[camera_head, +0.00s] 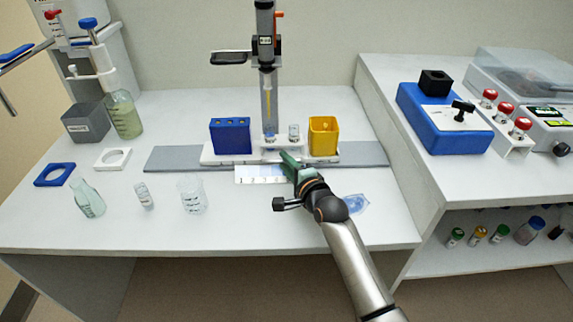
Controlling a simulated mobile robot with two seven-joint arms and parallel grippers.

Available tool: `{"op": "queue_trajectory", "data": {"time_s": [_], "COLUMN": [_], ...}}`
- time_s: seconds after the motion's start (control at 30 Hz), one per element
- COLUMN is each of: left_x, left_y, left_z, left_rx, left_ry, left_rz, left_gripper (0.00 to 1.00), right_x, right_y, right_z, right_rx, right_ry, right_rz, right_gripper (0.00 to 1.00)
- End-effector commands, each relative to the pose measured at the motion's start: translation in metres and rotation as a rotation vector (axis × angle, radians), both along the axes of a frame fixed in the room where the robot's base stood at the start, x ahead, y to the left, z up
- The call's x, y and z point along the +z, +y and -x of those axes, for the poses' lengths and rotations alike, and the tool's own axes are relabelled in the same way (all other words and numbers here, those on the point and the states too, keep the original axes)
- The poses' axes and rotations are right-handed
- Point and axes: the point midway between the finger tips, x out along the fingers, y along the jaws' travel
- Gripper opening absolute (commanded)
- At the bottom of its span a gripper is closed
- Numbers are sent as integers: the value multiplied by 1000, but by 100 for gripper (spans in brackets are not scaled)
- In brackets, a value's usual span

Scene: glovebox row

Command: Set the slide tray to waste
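The slide tray (215,158) is a white carriage on a long grey rail (175,159). It carries a blue block with holes (230,136) at its left, small clear vials (293,132) in the middle and a yellow open-topped cup (323,137) at its right. The middle of the tray is under the upright dispensing column (267,95). A white strip with numerals (250,176) lies in front of it. My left gripper is not in view.
A higher bench (395,145) stands at right.

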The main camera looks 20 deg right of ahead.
Motion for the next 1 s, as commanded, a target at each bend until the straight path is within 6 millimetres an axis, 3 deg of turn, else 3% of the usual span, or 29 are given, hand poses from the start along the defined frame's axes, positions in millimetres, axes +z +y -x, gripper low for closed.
{"op": "queue_trajectory", "data": {"time_s": [0.2, 0.47, 1.0], "left_x": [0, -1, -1], "left_y": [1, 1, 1], "left_z": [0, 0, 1], "left_rx": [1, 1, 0], "left_ry": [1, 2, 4], "left_rz": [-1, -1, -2], "left_gripper": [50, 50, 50], "right_x": [0, 0, 0], "right_y": [0, 0, 0], "right_z": [0, 0, 0], "right_rx": [0, 0, 0], "right_ry": [0, 0, 1], "right_rz": [1, 1, 0], "right_gripper": [27, 0, 0]}}
